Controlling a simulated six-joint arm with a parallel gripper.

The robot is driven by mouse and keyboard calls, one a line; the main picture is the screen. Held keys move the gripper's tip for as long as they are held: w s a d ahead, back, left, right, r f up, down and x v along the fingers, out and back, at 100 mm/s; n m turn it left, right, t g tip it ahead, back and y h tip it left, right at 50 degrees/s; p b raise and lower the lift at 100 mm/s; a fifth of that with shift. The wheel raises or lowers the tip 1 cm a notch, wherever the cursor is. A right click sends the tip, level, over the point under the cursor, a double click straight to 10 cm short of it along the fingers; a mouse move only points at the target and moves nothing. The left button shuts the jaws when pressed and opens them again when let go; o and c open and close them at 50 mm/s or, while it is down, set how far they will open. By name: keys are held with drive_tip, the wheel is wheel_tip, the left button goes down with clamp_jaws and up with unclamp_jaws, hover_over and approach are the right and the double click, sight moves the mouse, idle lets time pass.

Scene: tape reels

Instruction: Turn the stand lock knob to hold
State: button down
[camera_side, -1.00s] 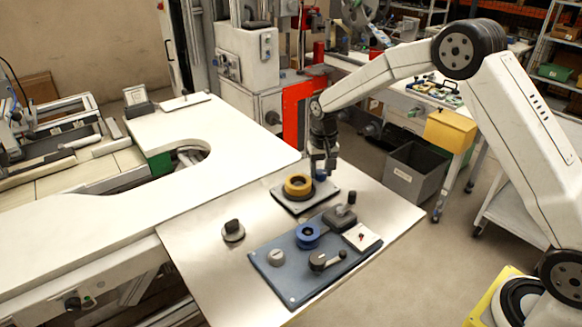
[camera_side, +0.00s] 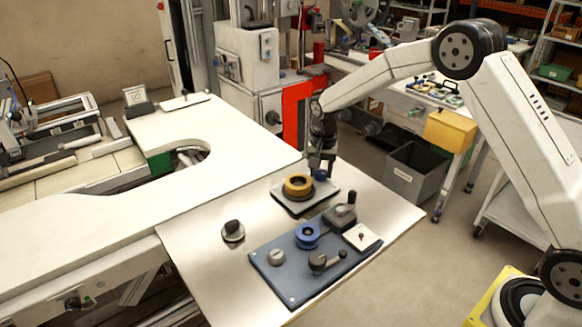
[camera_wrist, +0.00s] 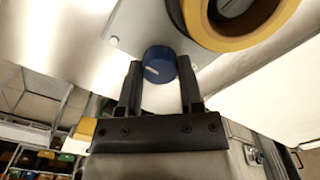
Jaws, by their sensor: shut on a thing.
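The stand lock knob is a round blue knob (camera_side: 320,175) on the grey stand plate (camera_side: 290,206), just right of the yellow reel (camera_side: 297,181). In the wrist view the blue knob (camera_wrist: 158,62) shows a short white mark on its face, slanted and near the lower left. My gripper (camera_side: 322,168) points down over the knob in the side view. In the wrist view my gripper (camera_wrist: 160,68) has one finger on each side of the knob and is shut on it. The labels for the knob's positions cannot be read.
A blue-grey panel (camera_side: 280,285) in front carries a blue spool (camera_side: 307,235), a crank handle (camera_side: 325,262) and a dark lever block (camera_side: 341,216). A black knob (camera_side: 232,230) stands at the left. The bare metal table (camera_side: 195,260) is clear at the front left.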

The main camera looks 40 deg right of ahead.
sight(322, 172)
drive_tip(key=shift+c, duration=1.2)
unclamp_jaws()
drive_tip(key=shift+r, duration=3.95)
drive_tip(key=shift+s, duration=0.15)
drive_tip(key=s+a+f+n+t, duration=0.1)
drive_tip(key=s+n, duration=0.2)
drive_tip(key=s, duration=0.5)
drive_tip(key=s+a+f+n, duration=0.1)
drive_tip(key=s+n, duration=0.2)
drive_tip(key=s, duration=0.5)
drive_tip(key=s+a+f+n+t, duration=0.1)
drive_tip(key=s+f+n, duration=0.1)
drive_tip(key=s, duration=0.6)
drive_tip(key=shift+s+n+t, duration=0.1)
drive_tip(key=shift+n+t, duration=0.2)
drive_tip(key=shift+n, duration=0.3)
